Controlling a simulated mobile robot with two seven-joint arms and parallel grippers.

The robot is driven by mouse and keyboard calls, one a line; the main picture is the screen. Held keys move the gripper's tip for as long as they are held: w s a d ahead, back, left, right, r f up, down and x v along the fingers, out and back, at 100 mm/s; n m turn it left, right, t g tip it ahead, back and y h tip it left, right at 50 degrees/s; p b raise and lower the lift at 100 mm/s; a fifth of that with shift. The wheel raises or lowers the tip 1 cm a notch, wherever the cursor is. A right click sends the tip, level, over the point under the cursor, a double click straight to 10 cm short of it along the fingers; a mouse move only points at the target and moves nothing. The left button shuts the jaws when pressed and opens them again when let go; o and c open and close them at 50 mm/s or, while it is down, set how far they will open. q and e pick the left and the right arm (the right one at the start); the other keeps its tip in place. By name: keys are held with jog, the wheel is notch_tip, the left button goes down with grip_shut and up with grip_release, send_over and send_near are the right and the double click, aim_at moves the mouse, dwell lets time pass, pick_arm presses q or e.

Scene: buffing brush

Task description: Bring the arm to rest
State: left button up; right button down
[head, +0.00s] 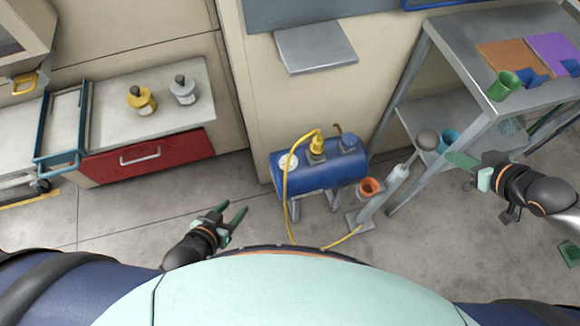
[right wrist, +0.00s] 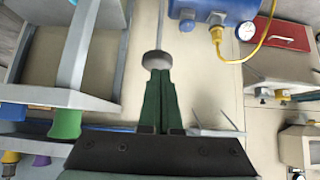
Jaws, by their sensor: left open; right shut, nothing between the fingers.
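My right gripper (head: 458,159) is shut and empty, held out at the right in front of the metal workbench. Its green fingers lie together in the right wrist view (right wrist: 158,88). A grey round-headed tool (head: 427,139) with a pale handle stands tilted on a small floor base, left of the right fingertips and apart from them in the head view. Its head shows just beyond the fingertips in the right wrist view (right wrist: 156,60). My left gripper (head: 232,212) is open and empty above the floor, low in the head view, left of the blue compressor.
The blue compressor (head: 325,168) with a yellow hose stands at the centre. The metal workbench (head: 490,95) holds a green cup (head: 504,85) and coloured mats. A counter with a red drawer (head: 148,157) and two bottles stands left. Floor between counter and compressor is clear.

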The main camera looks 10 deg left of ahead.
dwell(0.4)
jog(key=s+a+f+m+p, duration=0.1)
jog(key=s+a+f, duration=0.4)
jog(key=a, duration=0.3)
jog(key=s+a+f+m+t+h+p, duration=0.1)
jog(key=s+a+f, duration=0.5)
jog(key=s+a, duration=0.1)
jog(key=shift+s+a+f, duration=0.25)
jog(key=shift+a+f, duration=0.05)
jog(key=shift+a, duration=0.05)
dwell(0.5)
